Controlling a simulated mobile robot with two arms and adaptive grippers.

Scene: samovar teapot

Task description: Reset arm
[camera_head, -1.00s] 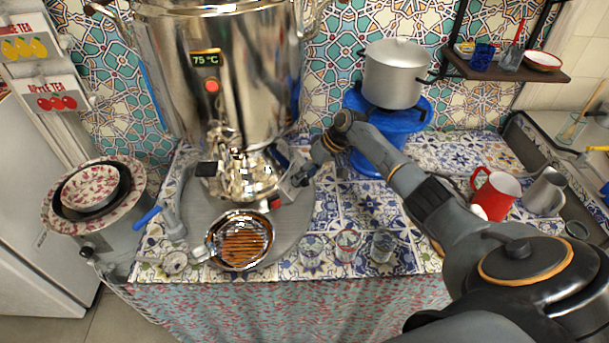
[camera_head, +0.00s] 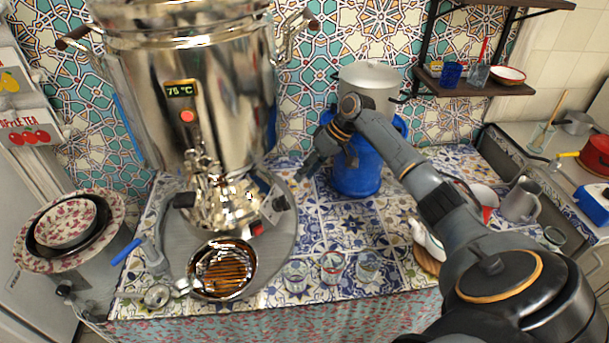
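My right gripper (camera_head: 326,166) hangs over the patterned counter, between the samovar (camera_head: 225,110) and the blue canister (camera_head: 356,178). Its fingers look spread, with nothing visible between them, and it appears apart from the samovar. My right arm comes in from the lower right. My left gripper is not in view. The steel samovar shows 75 °C and stands on a grey round base.
A grey pot (camera_head: 369,80) sits on the blue canister. Several small glasses (camera_head: 333,264) stand near the counter's front edge. Stacked bowls (camera_head: 66,222) are at left; a grey mug (camera_head: 521,202) is at right. A shelf (camera_head: 470,87) hangs at upper right.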

